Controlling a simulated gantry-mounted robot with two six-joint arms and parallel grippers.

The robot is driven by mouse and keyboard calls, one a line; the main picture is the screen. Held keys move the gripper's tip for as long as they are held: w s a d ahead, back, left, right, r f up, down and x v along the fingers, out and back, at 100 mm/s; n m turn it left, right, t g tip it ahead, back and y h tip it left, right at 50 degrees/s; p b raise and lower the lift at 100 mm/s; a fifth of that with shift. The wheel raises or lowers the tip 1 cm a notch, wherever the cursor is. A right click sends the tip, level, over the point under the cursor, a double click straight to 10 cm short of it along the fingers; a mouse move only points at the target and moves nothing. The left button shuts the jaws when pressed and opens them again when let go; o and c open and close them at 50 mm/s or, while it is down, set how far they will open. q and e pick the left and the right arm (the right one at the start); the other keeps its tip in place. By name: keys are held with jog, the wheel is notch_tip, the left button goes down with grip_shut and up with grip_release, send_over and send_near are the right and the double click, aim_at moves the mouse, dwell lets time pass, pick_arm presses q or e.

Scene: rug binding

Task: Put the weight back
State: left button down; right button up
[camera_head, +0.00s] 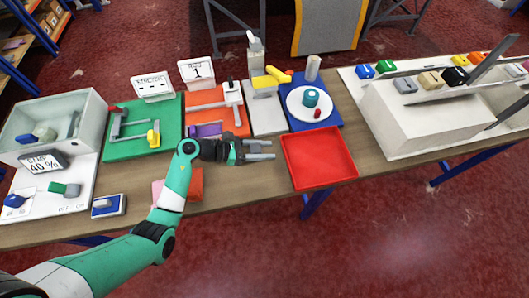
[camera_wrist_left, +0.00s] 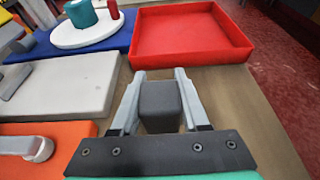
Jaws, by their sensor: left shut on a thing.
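My left gripper (camera_head: 268,150) is over the wooden table, in front of the grey-white board and left of the red tray (camera_head: 318,160). In the left wrist view its two grey fingers are shut on a dark grey block (camera_wrist_left: 160,103), which looks like the weight. In the head view the block is too small or hidden to make out. In the left wrist view the red tray (camera_wrist_left: 190,35) lies ahead and looks empty. A teal cylinder (camera_head: 311,98) and a small red piece stand on a white disc on the blue board (camera_head: 328,121). My right gripper is not in view.
A grey-white board (camera_head: 266,122), an orange board (camera_head: 199,98) and a green board (camera_head: 117,147) with fixtures line the table. A pale box (camera_head: 420,122) stands right of the tray. Bare wood (camera_head: 250,188) lies in front of the gripper.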

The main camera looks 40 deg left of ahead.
pick_arm(q)
jog(key=shift+f, duration=0.2)
jog(key=shift+f, duration=0.15)
jog(key=shift+c, duration=2)
grip_release()
jog(key=shift+r, duration=0.25)
jog(key=p+v, duration=0.3)
jog(key=v, duration=0.9)
jog(key=shift+a+f, duration=0.1)
jog(key=shift+f, duration=0.05)
